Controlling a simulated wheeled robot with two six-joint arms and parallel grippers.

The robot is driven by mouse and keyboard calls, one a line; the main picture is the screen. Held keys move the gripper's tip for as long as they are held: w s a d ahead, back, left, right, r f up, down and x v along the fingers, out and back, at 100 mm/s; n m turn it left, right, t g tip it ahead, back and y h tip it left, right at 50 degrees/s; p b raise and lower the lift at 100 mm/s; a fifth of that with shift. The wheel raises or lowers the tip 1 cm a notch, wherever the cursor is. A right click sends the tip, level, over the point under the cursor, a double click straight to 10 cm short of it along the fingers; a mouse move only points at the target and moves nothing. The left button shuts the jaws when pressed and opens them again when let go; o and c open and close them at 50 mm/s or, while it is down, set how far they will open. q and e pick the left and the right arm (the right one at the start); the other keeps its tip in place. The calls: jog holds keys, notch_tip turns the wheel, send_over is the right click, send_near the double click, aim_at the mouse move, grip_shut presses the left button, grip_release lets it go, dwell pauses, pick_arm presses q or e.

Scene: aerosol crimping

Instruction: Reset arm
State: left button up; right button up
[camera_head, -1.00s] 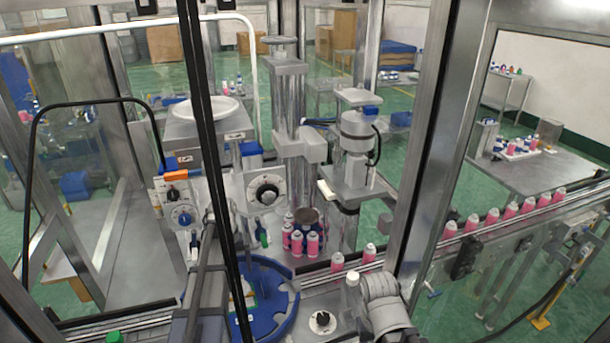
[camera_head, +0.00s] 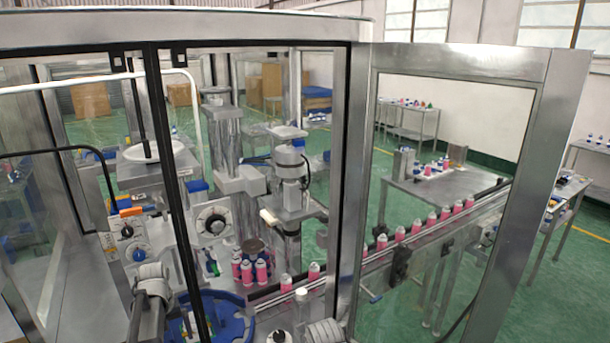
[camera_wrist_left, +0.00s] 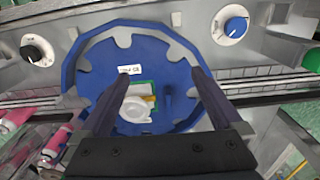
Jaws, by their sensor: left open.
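My left gripper (camera_wrist_left: 163,82) is open in the left wrist view, its two dark fingers spread over a blue notched wheel (camera_wrist_left: 150,52). A white round piece (camera_wrist_left: 137,109) with a green-edged part lies on the wheel, seen between the fingers. I cannot tell the height of the fingers above it. In the head view the blue wheel (camera_head: 240,322) shows partly at the bottom, behind the door frame. My left arm comes up at the lower left there; its fingers are not clear. My right gripper is not in view; only a grey arm part shows at the bottom edge.
Pink cans (camera_head: 430,220) stand in a line on the conveyor, running right. Several more stand near the crimping column (camera_head: 290,180). Metal door frames (camera_head: 355,190) cross in front of the machine. Control knobs (camera_head: 212,222) face me.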

pick_arm(q)
jog(key=s+d+f+m+b, duration=0.3)
jog(key=s+d+f+b, duration=0.1)
jog(key=d, duration=0.6)
jog(key=s+d+f+m+b, duration=0.3)
jog(key=s+d+f+b, duration=0.2)
jog(key=d, duration=0.5)
jog(key=s+d+f+m+y+b, duration=0.1)
jog(key=s+d+f+m+b, duration=0.3)
jog(key=s+d, duration=0.4)
jog(key=shift+s+d+f+b, duration=0.2)
jog(key=shift+d+b, duration=0.1)
jog(key=shift+d, duration=0.95)
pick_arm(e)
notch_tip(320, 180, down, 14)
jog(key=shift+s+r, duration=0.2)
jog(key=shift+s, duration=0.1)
